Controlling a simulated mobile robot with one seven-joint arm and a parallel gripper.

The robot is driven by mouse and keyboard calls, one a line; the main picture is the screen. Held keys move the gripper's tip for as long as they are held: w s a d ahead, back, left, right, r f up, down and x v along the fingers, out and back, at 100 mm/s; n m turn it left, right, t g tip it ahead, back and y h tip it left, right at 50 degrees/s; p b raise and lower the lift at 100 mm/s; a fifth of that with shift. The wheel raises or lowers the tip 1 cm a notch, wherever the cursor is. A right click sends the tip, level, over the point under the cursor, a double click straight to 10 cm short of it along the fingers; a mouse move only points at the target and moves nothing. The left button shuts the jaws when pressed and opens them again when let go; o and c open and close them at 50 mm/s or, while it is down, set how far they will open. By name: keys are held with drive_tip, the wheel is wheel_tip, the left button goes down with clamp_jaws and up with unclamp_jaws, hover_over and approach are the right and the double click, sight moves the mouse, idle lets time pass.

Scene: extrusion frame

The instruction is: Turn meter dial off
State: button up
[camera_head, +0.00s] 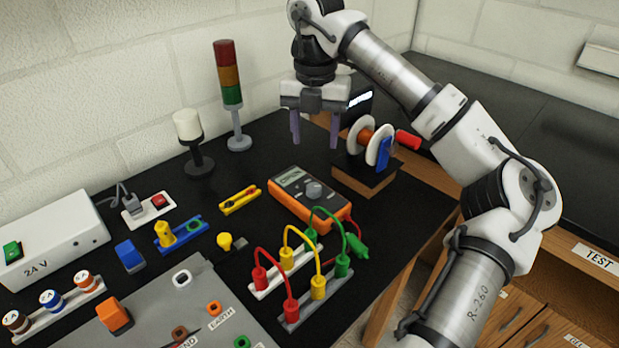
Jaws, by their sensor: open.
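The orange multimeter (309,199) lies on the black table near the middle of the view. Its grey round dial (314,190) sits on its face, beside a small display (291,177). The angle of the dial's pointer is too small to read. My gripper (315,130) points down with two purple fingers apart and nothing between them. It is above the table, behind the meter in the picture and clear of it.
Red, yellow and green leads (288,249) arch up just in front of the meter. A wire spool on a stand (367,144) is at its right. A signal tower (232,95) and a white lamp (190,129) stand at the back left. A yellow tool (239,200) lies left of the meter.

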sight(314, 188)
wheel_tip(314, 188, down, 12)
drive_tip(key=shift+f+p, duration=0.25)
drive_tip(key=shift+p, duration=0.95)
drive_tip(key=c, duration=1)
